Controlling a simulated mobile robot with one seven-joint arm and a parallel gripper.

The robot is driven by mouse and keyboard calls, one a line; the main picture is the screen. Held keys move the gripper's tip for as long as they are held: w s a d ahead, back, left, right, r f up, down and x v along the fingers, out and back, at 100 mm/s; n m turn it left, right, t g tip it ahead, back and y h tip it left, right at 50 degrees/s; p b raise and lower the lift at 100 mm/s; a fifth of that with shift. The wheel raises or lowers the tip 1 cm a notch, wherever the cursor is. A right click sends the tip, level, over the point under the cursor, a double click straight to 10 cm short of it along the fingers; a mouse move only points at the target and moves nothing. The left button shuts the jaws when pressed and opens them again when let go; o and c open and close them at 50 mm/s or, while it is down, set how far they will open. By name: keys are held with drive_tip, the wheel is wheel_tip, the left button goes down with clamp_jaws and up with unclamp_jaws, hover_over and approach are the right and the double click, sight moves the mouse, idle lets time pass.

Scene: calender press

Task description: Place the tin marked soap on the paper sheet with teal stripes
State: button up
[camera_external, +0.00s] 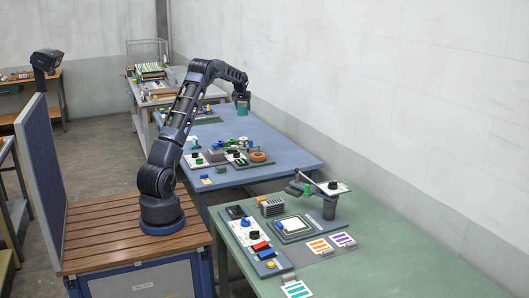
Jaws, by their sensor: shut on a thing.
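My gripper (241,93) is at the end of the raised arm, over the blue table. It is shut on a small green-grey tin (242,106) and holds it in the air. The tin is too small here for its marking to be read. The paper sheet with teal stripes (297,289) lies at the near front edge of the green table, at the bottom of the picture. My gripper and the tin are far from this sheet, up and to the left of it.
Sheets with orange stripes (320,246) and purple stripes (343,240) lie on the green table (420,255). A panel with red and blue buttons (258,246) and a press (327,196) with a raised lever stand nearby. The green table's right side is clear.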

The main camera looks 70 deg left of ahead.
drive_tip(key=w+d+m+t+h, duration=0.15)
drive_tip(key=w+d, duration=0.45)
drive_tip(key=d, duration=0.6)
drive_tip(key=w+d+m, duration=0.3)
drive_tip(key=w+d, duration=0.3)
drive_tip(key=d, duration=0.6)
drive_tip(key=w+d+m+h, duration=0.1)
drive_tip(key=w+d+m, duration=0.2)
drive_tip(key=w+d, duration=0.7)
drive_tip(key=s+d+m+h, duration=0.1)
drive_tip(key=s+d+m, duration=0.15)
drive_tip(key=d, duration=1.85)
drive_tip(key=s+d+m+h, duration=0.15)
drive_tip(key=d+m, duration=0.25)
drive_tip(key=d, duration=1.8)
drive_tip(key=s+d+m+h, duration=0.1)
drive_tip(key=s+d+m, duration=0.15)
drive_tip(key=d, duration=0.55)
drive_tip(key=s+d+m, duration=0.1)
drive_tip(key=s+d, duration=0.3)
drive_tip(key=d, duration=0.5)
drive_tip(key=m+g+h, duration=0.2)
drive_tip(key=m+g, duration=0.2)
drive_tip(key=m, duration=0.8)
hover_over(296, 289)
wheel_tip(296, 289, down, 19)
drive_tip(key=shift+f, duration=0.1)
